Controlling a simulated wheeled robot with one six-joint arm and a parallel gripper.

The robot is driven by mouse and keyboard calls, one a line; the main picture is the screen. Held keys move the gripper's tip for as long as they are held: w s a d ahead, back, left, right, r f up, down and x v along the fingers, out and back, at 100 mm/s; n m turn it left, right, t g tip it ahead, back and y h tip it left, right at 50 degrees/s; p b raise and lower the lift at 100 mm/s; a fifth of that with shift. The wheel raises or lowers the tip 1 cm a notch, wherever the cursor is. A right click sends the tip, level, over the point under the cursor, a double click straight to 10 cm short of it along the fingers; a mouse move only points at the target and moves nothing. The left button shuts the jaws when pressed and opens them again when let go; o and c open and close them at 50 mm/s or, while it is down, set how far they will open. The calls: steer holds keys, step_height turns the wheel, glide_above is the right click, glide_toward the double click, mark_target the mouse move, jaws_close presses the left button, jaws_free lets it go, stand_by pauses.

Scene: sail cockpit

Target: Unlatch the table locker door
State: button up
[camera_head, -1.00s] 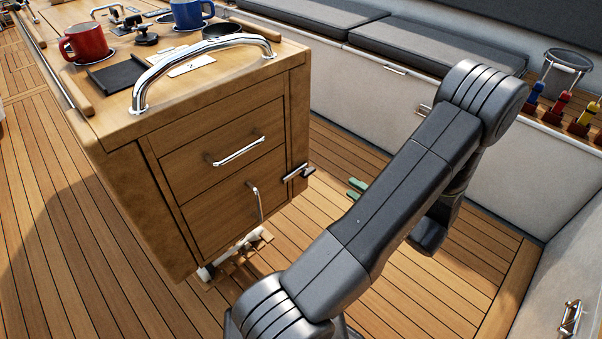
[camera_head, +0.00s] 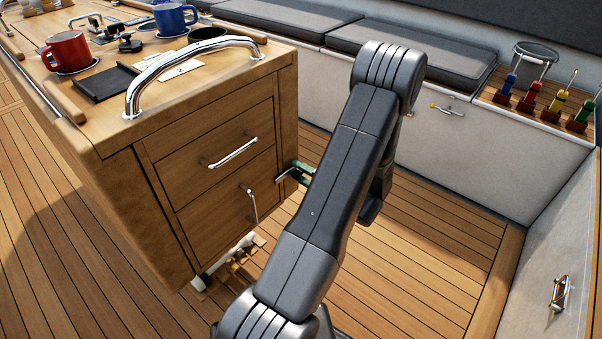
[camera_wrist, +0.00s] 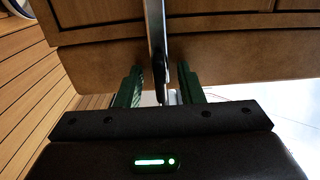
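The wooden table locker (camera_head: 222,208) stands at left centre, with an upper drawer front and a lower front that has a vertical chrome handle (camera_head: 252,203). A chrome latch (camera_head: 286,175) sits at the right edge of the lower front. My gripper (camera_head: 301,170), with green fingers, is at this latch, partly hidden behind my arm. In the wrist view my gripper (camera_wrist: 161,88) is open. Its fingers stand on either side of a metal bar (camera_wrist: 156,35), which looks like the latch, with visible gaps. I cannot tell whether either finger touches it.
A chrome grab rail (camera_head: 195,68), a red mug (camera_head: 68,51) and a blue mug (camera_head: 172,18) are on the table top. Cushioned benches (camera_head: 390,50) run along the back. A grey bucket (camera_head: 533,62) stands back right. The deck right of my arm is clear.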

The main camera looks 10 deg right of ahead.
jaws_close()
steer(key=m, duration=0.8)
steer(key=shift+m+p, duration=0.3)
steer(key=shift+p, duration=0.1)
steer(key=m+p, duration=0.2)
steer(key=m, duration=0.3)
steer(key=shift+m+p, duration=0.75)
steer(key=shift+m, duration=1.45)
steer(key=shift+s+f, duration=0.1)
